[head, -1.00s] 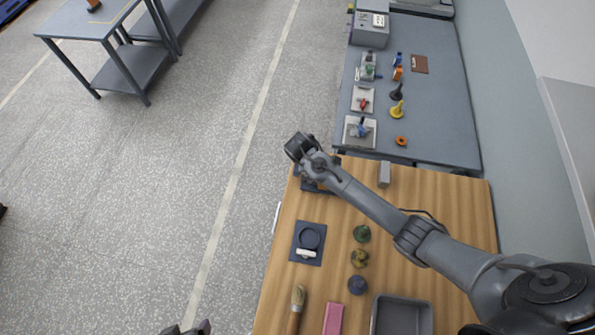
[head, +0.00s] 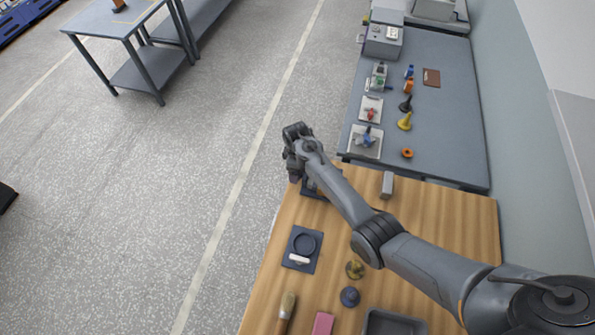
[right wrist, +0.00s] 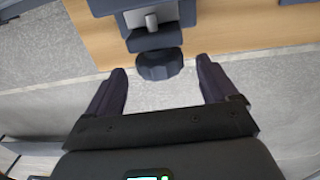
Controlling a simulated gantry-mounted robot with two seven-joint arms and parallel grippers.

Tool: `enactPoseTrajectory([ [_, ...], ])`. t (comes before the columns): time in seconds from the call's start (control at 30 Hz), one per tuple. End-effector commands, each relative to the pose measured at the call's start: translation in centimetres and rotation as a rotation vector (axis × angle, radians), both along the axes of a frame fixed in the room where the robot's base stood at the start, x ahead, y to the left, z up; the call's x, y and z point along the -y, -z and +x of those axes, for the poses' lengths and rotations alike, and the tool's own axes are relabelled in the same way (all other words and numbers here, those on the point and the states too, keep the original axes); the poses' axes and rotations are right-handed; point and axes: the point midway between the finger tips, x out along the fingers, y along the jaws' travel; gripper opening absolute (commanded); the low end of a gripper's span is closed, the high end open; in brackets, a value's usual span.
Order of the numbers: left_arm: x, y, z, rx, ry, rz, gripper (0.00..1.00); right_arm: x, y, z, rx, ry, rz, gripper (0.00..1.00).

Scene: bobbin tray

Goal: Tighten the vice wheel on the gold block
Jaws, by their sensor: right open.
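The vice (right wrist: 153,22) stands at the table edge in the right wrist view, with a dark ribbed wheel (right wrist: 160,65) facing my right gripper. In the head view the vice (head: 313,190) is mostly hidden under my right arm. My right gripper (right wrist: 160,72) is open, with one finger on each side of the wheel and apart from it; the wheel lies at the fingertips. In the head view this gripper (head: 292,155) hangs past the table's far left corner. No gold block can be made out in the vice. My left gripper is out of view.
On the wooden table (head: 440,225) are a grey block (head: 387,184), a dark pad with a ring (head: 303,246), small round pieces (head: 350,296), a brush (head: 286,310), a pink block (head: 322,324) and a grey tray (head: 395,322). A blue-grey bench (head: 450,120) stands behind.

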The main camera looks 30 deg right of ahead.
Motion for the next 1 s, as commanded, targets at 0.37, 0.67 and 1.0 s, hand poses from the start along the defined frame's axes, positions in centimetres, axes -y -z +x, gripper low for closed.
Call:
enactPoseTrajectory([
  [0.37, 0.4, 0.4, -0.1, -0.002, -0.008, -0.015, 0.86, 0.1, 3.0, 0.1, 0.001, -0.001, 0.001, 0.86],
  [0.67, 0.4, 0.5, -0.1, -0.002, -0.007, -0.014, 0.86, 0.1, 3.0, 0.1, 0.001, -0.001, 0.001, 0.83],
  [1.0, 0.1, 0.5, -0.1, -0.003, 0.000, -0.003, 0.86, 0.1, 3.0, 0.1, 0.001, -0.001, 0.001, 0.31],
])
